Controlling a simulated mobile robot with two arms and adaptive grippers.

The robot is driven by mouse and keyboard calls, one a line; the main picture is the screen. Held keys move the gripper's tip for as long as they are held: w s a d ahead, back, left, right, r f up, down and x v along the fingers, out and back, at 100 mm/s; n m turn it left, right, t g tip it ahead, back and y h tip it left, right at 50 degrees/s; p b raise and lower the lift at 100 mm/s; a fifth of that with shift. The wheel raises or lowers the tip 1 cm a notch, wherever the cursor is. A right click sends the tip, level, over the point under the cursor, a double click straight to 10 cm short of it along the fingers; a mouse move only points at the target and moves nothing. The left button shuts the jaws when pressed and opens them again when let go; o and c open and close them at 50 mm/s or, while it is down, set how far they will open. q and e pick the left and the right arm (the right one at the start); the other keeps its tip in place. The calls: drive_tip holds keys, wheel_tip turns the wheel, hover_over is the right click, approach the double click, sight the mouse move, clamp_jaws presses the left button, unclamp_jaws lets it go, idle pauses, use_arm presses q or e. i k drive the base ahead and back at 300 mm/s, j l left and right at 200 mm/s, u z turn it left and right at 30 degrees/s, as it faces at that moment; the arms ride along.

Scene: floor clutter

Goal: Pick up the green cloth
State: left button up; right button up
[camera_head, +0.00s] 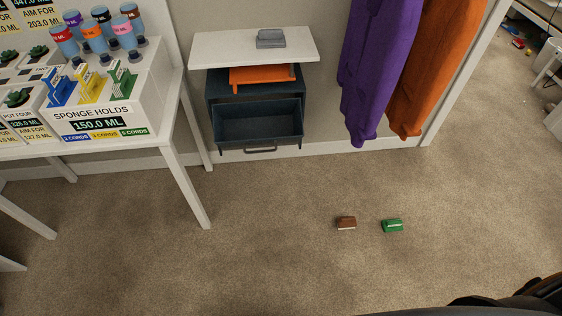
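A small green block-like object (392,226) with a pale stripe lies on the beige carpet, right of centre in the head view. It is the only loose green thing on the open floor. It is too small to tell whether it is a folded cloth. Neither of my grippers can be made out in this view, and nothing touches the green object.
A small brown object (346,223) lies just left of the green one. A white table (172,150) with a sponge holder stands left. A dark cabinet has an open drawer (258,122). Purple (378,70) and orange (432,70) cloths hang at the back. The surrounding carpet is clear.

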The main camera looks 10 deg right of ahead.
sight(389, 226)
drive_tip(key=k+z, duration=0.25)
drive_tip(key=z, duration=1.3)
drive_tip(key=i+l+u, duration=0.1)
drive_tip(key=i+l, duration=0.15)
drive_tip(key=i, duration=0.3)
drive_tip(key=i+l, duration=0.25)
drive_tip(key=i, duration=0.25)
drive_tip(key=u, duration=0.05)
